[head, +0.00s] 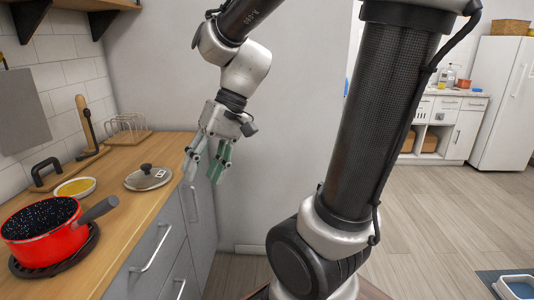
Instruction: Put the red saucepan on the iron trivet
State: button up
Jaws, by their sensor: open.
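The red saucepan (47,240) has a speckled dark inside and a grey handle (99,209) that points to the right and back. It sits upright over the dark iron trivet (82,249) at the near left of the wooden counter. The trivet's rim shows along the pan's front and right side, and the rest is hidden under the pan. My gripper (206,176) has green fingers that are open and empty. It hangs past the counter's front edge, to the right of the saucepan and farther back, apart from it.
A lid (148,177) with a dark knob lies on the counter. A bowl of yellow contents (75,187), a black-handled object (47,172), a wooden holder (89,130) and a wire rack (128,127) stand behind. Drawers (155,253) front the counter. Floor on the right is mostly clear.

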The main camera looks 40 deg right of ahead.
jog(key=s+d+r+t+h, duration=0.2)
jog(key=s+d+h, duration=0.3)
jog(key=d, duration=0.7)
jog(key=shift+s+d+r+t+h, duration=0.15)
jog(key=shift+s+d+t+h, duration=0.2)
jog(key=shift+s+t, duration=0.6)
